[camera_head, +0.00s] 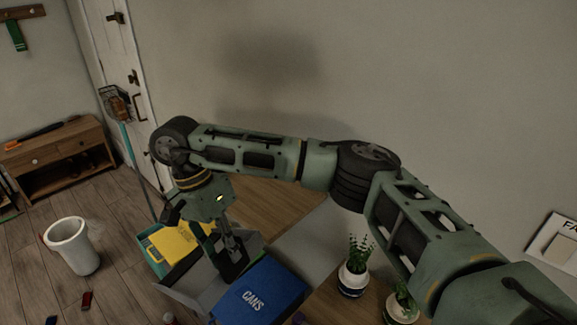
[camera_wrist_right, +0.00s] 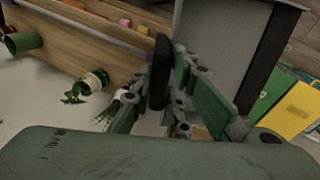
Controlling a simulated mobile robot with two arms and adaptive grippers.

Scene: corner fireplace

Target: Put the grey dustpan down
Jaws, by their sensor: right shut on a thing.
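My right gripper (camera_head: 232,264) reaches down on its arm over the bins in the head view, and is shut on the grey dustpan (camera_head: 186,284). The dustpan's flat grey pan shows low beside the blue bin, partly hidden by my wrist. In the right wrist view the fingers (camera_wrist_right: 168,88) are close up, with a large grey panel with a dark side, probably the dustpan (camera_wrist_right: 222,45), behind them. I cannot tell whether the dustpan touches anything below. My left gripper is in neither view.
A blue bin marked CANS (camera_head: 262,288) and a yellow bin (camera_head: 178,243) stand close around the gripper. Potted plants (camera_head: 353,284) stand on wood to the right. A white bin (camera_head: 72,248) and small red items (camera_head: 87,300) are on the left floor, by a wooden bench (camera_head: 62,150).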

